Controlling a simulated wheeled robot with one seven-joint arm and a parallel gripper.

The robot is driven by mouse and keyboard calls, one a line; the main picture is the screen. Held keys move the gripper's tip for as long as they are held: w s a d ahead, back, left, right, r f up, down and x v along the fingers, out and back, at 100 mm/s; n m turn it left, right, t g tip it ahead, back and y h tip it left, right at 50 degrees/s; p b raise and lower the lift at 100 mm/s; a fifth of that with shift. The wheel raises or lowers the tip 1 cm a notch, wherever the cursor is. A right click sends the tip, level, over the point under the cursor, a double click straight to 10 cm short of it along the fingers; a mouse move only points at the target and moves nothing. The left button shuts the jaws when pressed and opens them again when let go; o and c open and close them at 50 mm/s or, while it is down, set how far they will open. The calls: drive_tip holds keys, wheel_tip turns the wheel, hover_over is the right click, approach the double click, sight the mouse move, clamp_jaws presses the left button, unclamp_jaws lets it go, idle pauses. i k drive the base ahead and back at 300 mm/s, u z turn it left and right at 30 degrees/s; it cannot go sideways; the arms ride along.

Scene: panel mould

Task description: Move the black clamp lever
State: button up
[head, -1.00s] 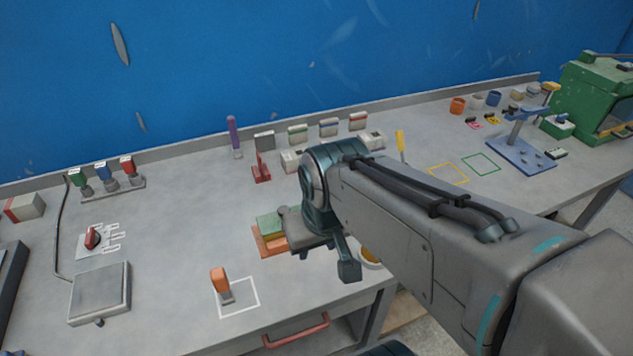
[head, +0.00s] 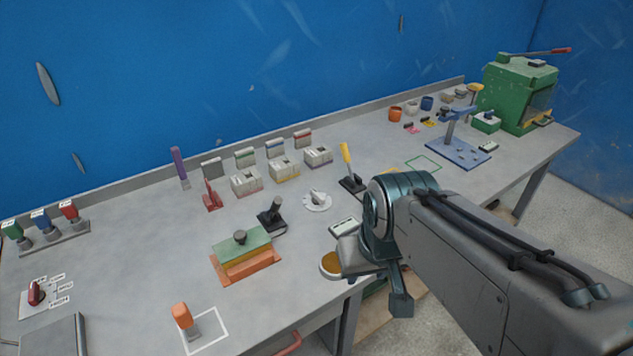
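The black clamp lever (head: 272,208) stands tilted on a small dark base, just behind the right end of the panel mould. The mould has a green upper block (head: 243,246) with a dark knob, on an orange base (head: 247,268). My gripper (head: 372,272) is right of the lever and mould, over the bench's front edge near a round amber-topped dish (head: 331,264). It is apart from the lever. The arm's end hides most of the gripper, so its opening does not show.
A white dial (head: 317,201) and a yellow-handled lever (head: 347,160) stand right of the black lever. A red lever (head: 211,196) and several pale boxes (head: 284,167) stand behind. An orange-handled part (head: 182,318) is front left. Bare bench lies left of the mould.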

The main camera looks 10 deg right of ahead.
sight(278, 200)
drive_tip(key=z, duration=1.95)
drive_tip(key=k, duration=0.9)
drive_tip(key=u, duration=1.75)
drive_tip(key=i, duration=0.5)
drive_tip(key=z, duration=0.05)
